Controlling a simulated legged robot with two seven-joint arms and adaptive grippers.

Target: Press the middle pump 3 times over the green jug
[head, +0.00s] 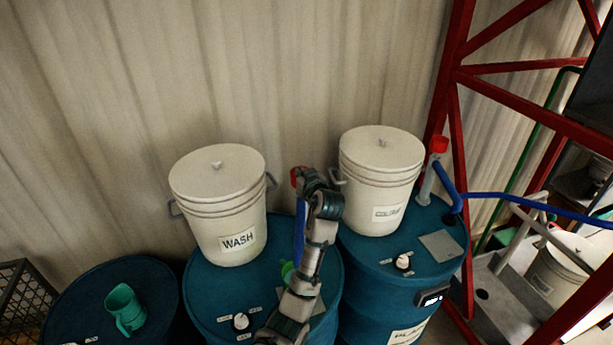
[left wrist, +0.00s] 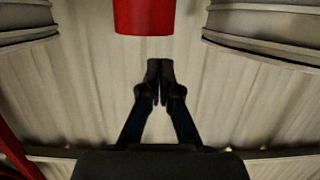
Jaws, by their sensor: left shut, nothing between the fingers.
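The middle pump shows as a red head (head: 296,177) and blue spout (head: 300,228) above the middle blue drum, mostly hidden behind my left arm. The red head is also at the top of the left wrist view (left wrist: 144,14). My left gripper (head: 307,174) is beside the red head in the head view; its fingers (left wrist: 158,80) are shut and empty, with a gap between them and the red head in the left wrist view. A bit of a bright green jug (head: 287,270) shows low by the spout, mostly behind my arm. My right gripper is not in view.
A WASH bucket (head: 220,215) and another white bucket (head: 382,190) flank my left arm. A right pump (head: 438,146) with a blue pipe stands by the red frame (head: 455,110). A teal jug (head: 124,308) is on the left drum (head: 75,300).

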